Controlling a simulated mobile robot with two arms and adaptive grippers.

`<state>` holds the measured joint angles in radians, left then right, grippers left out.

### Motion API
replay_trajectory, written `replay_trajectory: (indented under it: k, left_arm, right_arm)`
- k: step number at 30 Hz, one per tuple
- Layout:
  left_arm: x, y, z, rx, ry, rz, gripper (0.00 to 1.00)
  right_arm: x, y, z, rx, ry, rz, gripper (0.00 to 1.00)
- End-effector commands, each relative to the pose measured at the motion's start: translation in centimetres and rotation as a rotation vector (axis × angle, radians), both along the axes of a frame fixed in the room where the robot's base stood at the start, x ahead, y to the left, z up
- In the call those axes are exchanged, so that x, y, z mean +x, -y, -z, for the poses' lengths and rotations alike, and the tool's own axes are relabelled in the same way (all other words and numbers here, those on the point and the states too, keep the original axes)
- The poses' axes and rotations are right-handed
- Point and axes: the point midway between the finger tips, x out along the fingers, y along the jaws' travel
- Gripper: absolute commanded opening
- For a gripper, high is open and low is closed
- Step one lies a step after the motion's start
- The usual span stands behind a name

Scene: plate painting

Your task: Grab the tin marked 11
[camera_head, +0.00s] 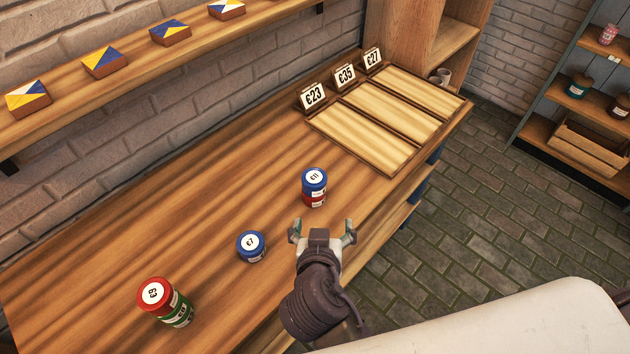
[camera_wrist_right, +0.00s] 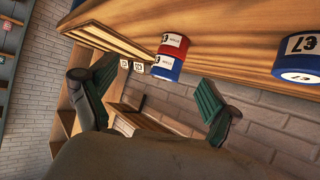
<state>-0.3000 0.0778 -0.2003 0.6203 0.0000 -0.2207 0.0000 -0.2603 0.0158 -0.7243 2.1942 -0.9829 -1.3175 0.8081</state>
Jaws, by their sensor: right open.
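The tin marked 11 (camera_head: 314,178) is blue with a white label on its lid. In the head view it sits on top of a red tin (camera_head: 314,200), standing on the wooden table. The wrist view is turned over, and there the blue tin (camera_wrist_right: 166,67) shows below the red tin (camera_wrist_right: 171,47). My right gripper (camera_head: 323,230) is open and empty, just in front of this stack with its fingers spread toward it. In the wrist view the stack shows beyond and between the two fingers. My left gripper is not in view.
A blue tin marked 7 (camera_head: 251,246) stands left of my right gripper. A red tin (camera_head: 154,293) on a green tin (camera_head: 180,317) stands nearer the front left. Wooden trays (camera_head: 367,137) with price cards lie at the far right. The table's middle left is clear.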

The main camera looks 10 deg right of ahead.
Motion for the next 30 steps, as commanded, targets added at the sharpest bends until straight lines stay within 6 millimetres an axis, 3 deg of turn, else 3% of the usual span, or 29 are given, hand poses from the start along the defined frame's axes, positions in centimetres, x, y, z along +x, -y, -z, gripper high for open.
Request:
replay_trajectory:
  k: [3,7,18,26,30]
  left_arm:
    - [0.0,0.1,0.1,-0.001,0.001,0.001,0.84]
    - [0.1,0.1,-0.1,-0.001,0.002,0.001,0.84]
    - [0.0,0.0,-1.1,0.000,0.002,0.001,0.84]
    - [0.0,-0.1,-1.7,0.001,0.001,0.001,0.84]
    - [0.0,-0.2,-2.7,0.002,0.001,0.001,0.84]
  right_arm:
    - [0.7,-1.8,-2.3,0.014,0.114,0.005,0.89]
    - [1.5,-2.3,-3.2,0.019,0.162,0.007,0.89]
    - [7.4,-0.4,-0.7,0.016,0.162,0.008,0.89]
    - [9.2,0.1,-0.1,0.017,0.160,0.007,0.89]
    - [11.2,0.8,0.2,0.015,0.161,0.008,0.89]
